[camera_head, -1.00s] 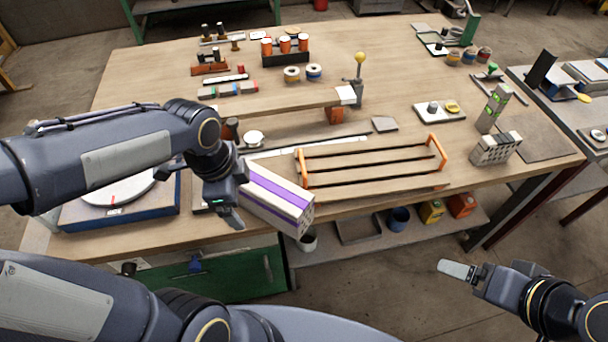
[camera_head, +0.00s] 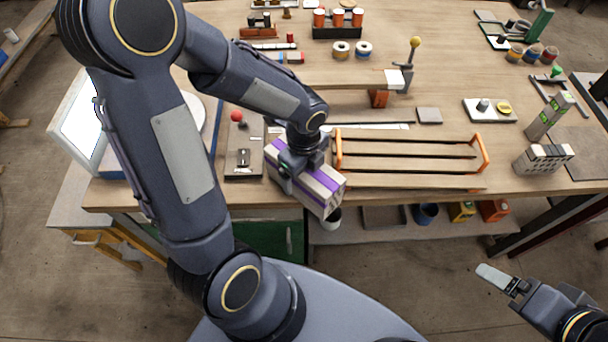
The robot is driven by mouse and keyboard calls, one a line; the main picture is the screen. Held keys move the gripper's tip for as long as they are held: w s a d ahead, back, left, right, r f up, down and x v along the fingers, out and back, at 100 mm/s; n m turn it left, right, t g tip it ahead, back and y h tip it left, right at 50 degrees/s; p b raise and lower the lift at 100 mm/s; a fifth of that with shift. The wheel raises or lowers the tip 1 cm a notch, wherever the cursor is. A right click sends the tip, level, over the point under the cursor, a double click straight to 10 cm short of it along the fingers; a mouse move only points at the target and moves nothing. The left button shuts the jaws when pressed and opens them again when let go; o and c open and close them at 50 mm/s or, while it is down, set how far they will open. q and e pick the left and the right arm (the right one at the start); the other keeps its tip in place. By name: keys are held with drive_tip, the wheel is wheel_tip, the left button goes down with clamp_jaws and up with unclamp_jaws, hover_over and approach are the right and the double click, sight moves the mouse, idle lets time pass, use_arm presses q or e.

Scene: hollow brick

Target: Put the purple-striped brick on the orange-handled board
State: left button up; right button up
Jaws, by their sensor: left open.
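The purple-striped brick (camera_head: 324,190), pale with purple bands, lies at a slant near the table's front edge. Its near end overlaps that edge in the picture. My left gripper (camera_head: 298,172) is open over the brick, with one finger showing against its left side; the other finger is hidden. The gripper covers part of the brick's top. The orange-handled board (camera_head: 408,166) is slatted wood with an orange handle at each end. It lies just right of the brick, and its slats look bare. My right gripper (camera_head: 499,280) is low at the right, away from the table, its opening unclear.
A grey perforated block (camera_head: 543,160) and an upright grey-green block (camera_head: 549,115) stand right of the board. A wooden beam (camera_head: 345,78) on a clamp lies behind it. A dark plate with a red knob (camera_head: 237,117) is left of the brick.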

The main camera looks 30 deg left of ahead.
use_arm(q)
drive_tip(key=c, duration=1.6)
drive_tip(key=shift+c, duration=0.6)
drive_tip(key=shift+r, duration=0.1)
